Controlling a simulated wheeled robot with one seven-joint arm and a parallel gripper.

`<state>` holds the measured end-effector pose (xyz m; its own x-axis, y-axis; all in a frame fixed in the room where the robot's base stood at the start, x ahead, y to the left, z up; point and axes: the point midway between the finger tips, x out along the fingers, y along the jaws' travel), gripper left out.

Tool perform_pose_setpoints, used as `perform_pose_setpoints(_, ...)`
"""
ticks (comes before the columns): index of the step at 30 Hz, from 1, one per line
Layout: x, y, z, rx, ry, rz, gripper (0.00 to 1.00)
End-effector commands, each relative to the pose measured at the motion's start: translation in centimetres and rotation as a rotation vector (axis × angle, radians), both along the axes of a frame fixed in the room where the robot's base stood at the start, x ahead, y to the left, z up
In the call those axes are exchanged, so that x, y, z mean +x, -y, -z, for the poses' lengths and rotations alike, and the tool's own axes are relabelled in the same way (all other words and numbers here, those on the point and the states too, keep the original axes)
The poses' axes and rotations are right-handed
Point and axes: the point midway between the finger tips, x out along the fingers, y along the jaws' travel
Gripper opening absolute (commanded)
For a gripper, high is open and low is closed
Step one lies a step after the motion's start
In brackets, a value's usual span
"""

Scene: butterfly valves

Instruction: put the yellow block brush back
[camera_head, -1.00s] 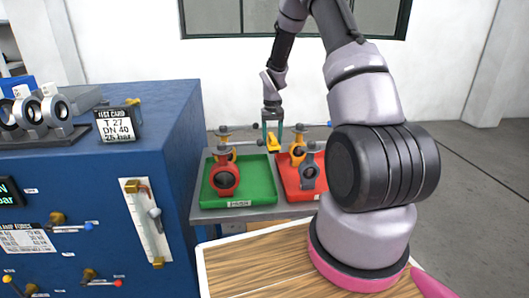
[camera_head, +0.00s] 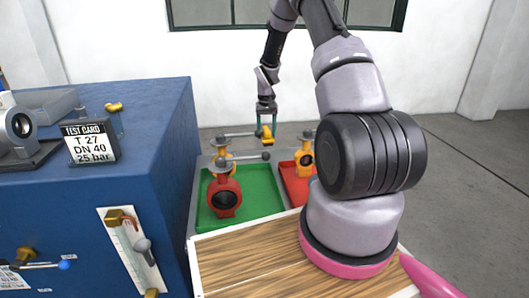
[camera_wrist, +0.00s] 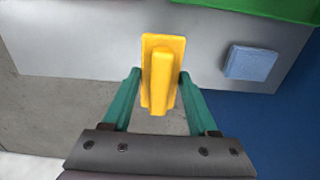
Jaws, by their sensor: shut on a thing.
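The yellow block brush (camera_wrist: 161,75) is between the two green fingers of my gripper (camera_wrist: 160,88) in the wrist view. It is a flat yellow plate with a raised grip, and the fingers are shut on that grip. In the head view my gripper (camera_head: 265,118) holds the brush (camera_head: 267,132) in the air behind the valves at the trays. In the wrist view the brush overlaps the edge of a grey bench top (camera_wrist: 100,45) and the floor. Its height above the bench is hard to tell.
A blue block (camera_wrist: 252,63) lies on the bench near a green tray (camera_wrist: 265,8). In the head view the green tray (camera_head: 262,205) and red tray (camera_head: 292,185) hold valves with long levers. A blue cabinet (camera_head: 150,130) stands left. My wooden deck is in front.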

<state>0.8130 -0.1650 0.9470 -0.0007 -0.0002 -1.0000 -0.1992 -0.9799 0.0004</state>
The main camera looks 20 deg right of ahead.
Motion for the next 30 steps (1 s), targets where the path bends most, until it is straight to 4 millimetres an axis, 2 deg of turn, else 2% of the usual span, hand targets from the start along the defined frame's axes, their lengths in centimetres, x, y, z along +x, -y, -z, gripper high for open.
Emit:
perform_pose_setpoints(1, -0.1, 0.0, 1.2, 0.001, -0.004, -0.001, 0.15)
perform_pose_setpoints(4, -0.1, 0.0, 2.9, 0.001, -0.003, 0.0, 0.15)
perform_pose_setpoints(11, 0.0, 0.0, 4.8, 0.0, -0.001, 0.0, 0.15)
perform_pose_setpoints(18, 0.0, 0.0, 7.8, 0.0, 0.0, -0.001, 0.15)
perform_pose_setpoints(29, 0.0, 0.0, 8.2, 0.0, 0.0, 0.0, 0.15)
perform_pose_setpoints(30, 0.0, 0.0, 8.1, 0.0, 0.001, 0.0, 0.75)
